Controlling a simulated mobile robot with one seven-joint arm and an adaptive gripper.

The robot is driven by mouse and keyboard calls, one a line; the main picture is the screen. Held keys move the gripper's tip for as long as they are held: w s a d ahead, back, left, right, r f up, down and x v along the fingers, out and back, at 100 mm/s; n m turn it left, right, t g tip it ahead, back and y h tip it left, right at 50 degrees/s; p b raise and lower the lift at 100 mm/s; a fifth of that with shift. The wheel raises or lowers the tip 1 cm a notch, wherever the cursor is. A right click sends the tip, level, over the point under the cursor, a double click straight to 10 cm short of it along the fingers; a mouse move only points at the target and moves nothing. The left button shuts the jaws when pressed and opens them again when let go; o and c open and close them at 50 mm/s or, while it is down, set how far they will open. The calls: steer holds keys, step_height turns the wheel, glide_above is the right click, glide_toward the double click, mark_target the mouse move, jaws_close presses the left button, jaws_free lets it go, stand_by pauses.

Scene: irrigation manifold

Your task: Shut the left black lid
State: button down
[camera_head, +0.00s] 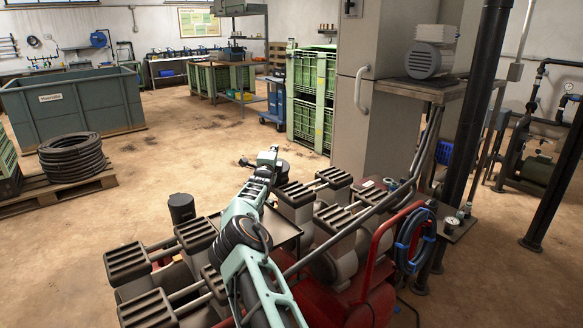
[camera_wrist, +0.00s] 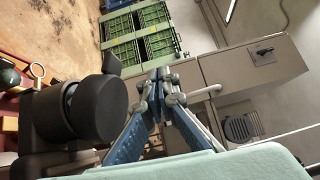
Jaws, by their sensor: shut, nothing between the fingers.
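A dark canister (camera_head: 181,208) with a black top stands left of my arm in the head view. A second dark round piece (camera_head: 282,171) shows just right of my gripper, partly hidden by it. Both are too small to tell whether their lids are open or shut. My gripper (camera_head: 245,163) is in the air over the machine's far side, to the right of the left canister. In the wrist view my gripper (camera_wrist: 163,82) has its blue fingers closed together and empty. A black round body (camera_wrist: 108,108) with a small tab is close beside the fingers; I cannot tell which canister it is.
Black ribbed blocks (camera_head: 128,262) and pipes surround my arm. A red frame (camera_head: 375,250) with a blue hose coil (camera_head: 415,240) is at the right. A grey cabinet (camera_head: 372,110) and green crates (camera_head: 311,95) stand behind.

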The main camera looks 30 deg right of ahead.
steer(key=shift+w+a+f+b, duration=0.1)
steer(key=shift+w+f+b, duration=0.1)
steer(key=shift+w+f, duration=0.3)
steer(key=shift+w+f+b, duration=0.15)
steer(key=shift+w+b, duration=0.05)
steer(key=shift+w, duration=0.5)
step_height(320, 180, up, 4)
steer(key=p, duration=0.2)
steer(key=shift+w+a+r+p, duration=0.1)
steer(key=shift+r+p, duration=0.1)
steer(key=shift+p, duration=0.1)
steer(key=s+a+r+p, duration=0.1)
steer(key=a+r, duration=0.5)
steer(key=a, duration=0.1)
steer(key=shift+r, duration=0.35)
steer(key=shift+s, duration=0.1)
